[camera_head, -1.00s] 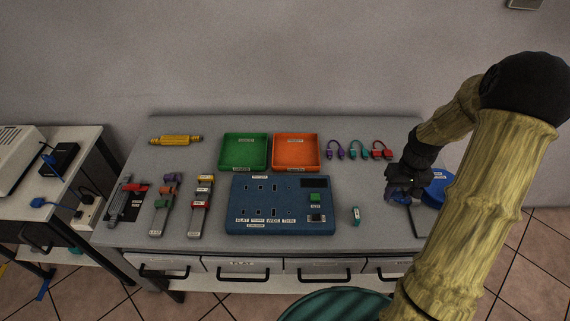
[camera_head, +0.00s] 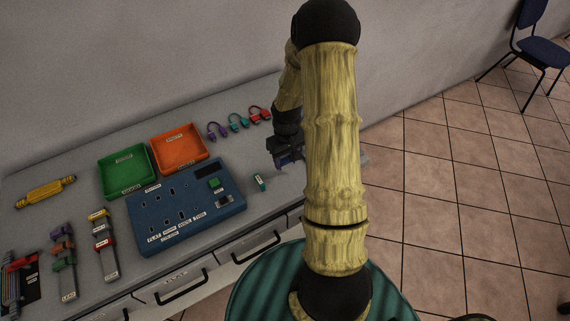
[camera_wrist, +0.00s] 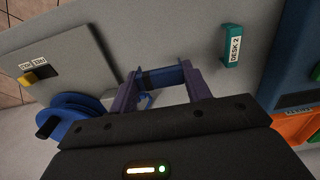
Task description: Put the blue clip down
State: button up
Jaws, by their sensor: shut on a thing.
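The blue clip (camera_wrist: 160,77) is a dark blue piece held crosswise between the two purple fingers of my gripper (camera_wrist: 159,84) in the wrist view. My gripper is shut on it. A short bit of lighter blue shows just below the clip. In the head view my gripper (camera_head: 287,152) is over the right end of the grey table (camera_head: 225,102), right of the blue socket panel (camera_head: 190,204). The clip cannot be made out clearly there. Whether it touches the table cannot be told.
A blue reel (camera_wrist: 75,117) lies left of my gripper, beside a grey labelled plate (camera_wrist: 72,62). A teal DESK 2 tag (camera_wrist: 231,46) stands to the right. Green (camera_head: 126,172) and orange (camera_head: 180,148) trays are farther left. Bare tabletop lies between clip and tag.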

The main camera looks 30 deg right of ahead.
aim_at(287, 161)
jog(key=shift+f, duration=1.85)
jog(key=shift+f, duration=0.1)
jog(key=o, duration=1)
notch_tip(287, 161, up, 12)
jog(key=shift+r+b, duration=0.15)
jog(key=shift+b, duration=0.15)
jog(key=s+a+r+t, duration=0.1)
jog(key=s+a+r, duration=0.2)
jog(key=s+a, duration=0.1)
jog(key=s+a+r, duration=0.2)
jog(key=s+a, duration=0.2)
jog(key=a, duration=0.1)
jog(key=s+a+r+t, duration=0.1)
jog(key=s+a+r, duration=0.2)
jog(key=s+a, duration=0.1)
jog(key=shift+s+a+r+t, duration=0.3)
jog(key=shift+a+r, duration=0.05)
jog(key=shift+a, duration=0.2)
